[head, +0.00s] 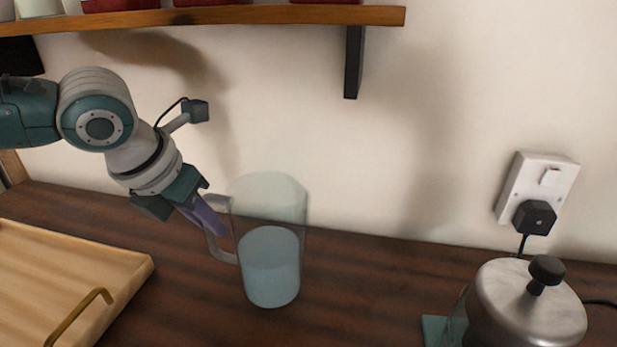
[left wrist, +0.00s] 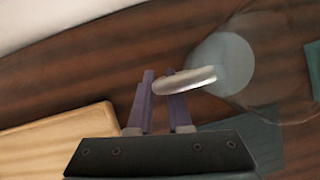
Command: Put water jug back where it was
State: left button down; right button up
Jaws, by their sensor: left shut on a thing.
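The water jug (head: 271,262) is a clear glass jug with pale blue water in its lower half. It is upright at or just above the dark wooden counter, near the wall; I cannot tell whether its base touches. My left gripper (head: 217,226) comes from the left and is shut on the jug's handle (head: 222,248). In the left wrist view, the purple fingers (left wrist: 160,88) are at the handle (left wrist: 185,80), and the jug (left wrist: 228,62) shows beyond it. My right gripper is in neither view.
A wooden tray (head: 60,268) with a brass handle lies at the left. A metal-lidded appliance (head: 525,305) stands at the right, below a wall socket (head: 538,188) with a black plug. A wooden shelf (head: 230,15) overhangs above. The counter (head: 365,285) between jug and appliance is clear.

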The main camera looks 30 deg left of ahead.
pick_arm(q)
jog(key=c, duration=1.3)
grip_release()
jog(key=shift+f, duration=0.15)
jog(key=o, duration=0.5)
jog(key=shift+c, duration=0.2)
